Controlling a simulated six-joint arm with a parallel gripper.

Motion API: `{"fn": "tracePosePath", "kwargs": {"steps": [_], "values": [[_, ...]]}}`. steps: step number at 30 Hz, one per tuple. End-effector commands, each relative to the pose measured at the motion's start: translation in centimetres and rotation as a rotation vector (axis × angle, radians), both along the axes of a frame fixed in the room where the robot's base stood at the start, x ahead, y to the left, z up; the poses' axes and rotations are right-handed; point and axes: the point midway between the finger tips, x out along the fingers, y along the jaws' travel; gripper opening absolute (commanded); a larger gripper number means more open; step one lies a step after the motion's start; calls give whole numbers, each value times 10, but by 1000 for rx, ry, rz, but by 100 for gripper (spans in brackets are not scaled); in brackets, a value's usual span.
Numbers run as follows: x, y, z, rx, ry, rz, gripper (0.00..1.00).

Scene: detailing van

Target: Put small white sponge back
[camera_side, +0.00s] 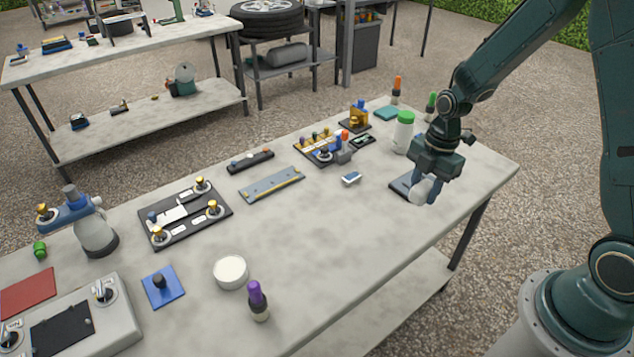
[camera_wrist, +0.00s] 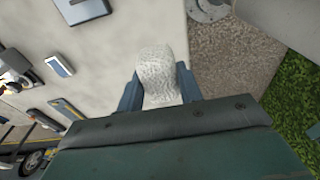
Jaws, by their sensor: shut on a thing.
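My gripper (camera_side: 428,187) is shut on a small white sponge (camera_wrist: 159,75). The sponge is rounded and textured, and sits between the two blue fingers in the wrist view. In the side view the sponge (camera_side: 420,190) shows as a pale lump at the fingertips, close to the right table edge. A dark flat pad (camera_side: 399,186) lies on the table beside and partly behind the gripper. It also shows at the top left of the wrist view (camera_wrist: 82,9), apart from the sponge. I cannot tell the sponge's exact height above the table.
A white bottle with a green cap (camera_side: 403,132) stands close behind my gripper. A small blue-and-white block (camera_side: 351,178) lies to the left. A grey-blue tray (camera_side: 272,184) and a crowded tool rack (camera_side: 318,148) are farther left. The front middle of the table is clear.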

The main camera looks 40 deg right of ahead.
Motion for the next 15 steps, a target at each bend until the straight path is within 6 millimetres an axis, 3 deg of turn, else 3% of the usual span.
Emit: {"fn": "tracePosePath", "kwargs": {"steps": [7,15], "values": [[-1,0,-39,1,3,-1,10],[0,0,-57,-1,0,0,10]]}}
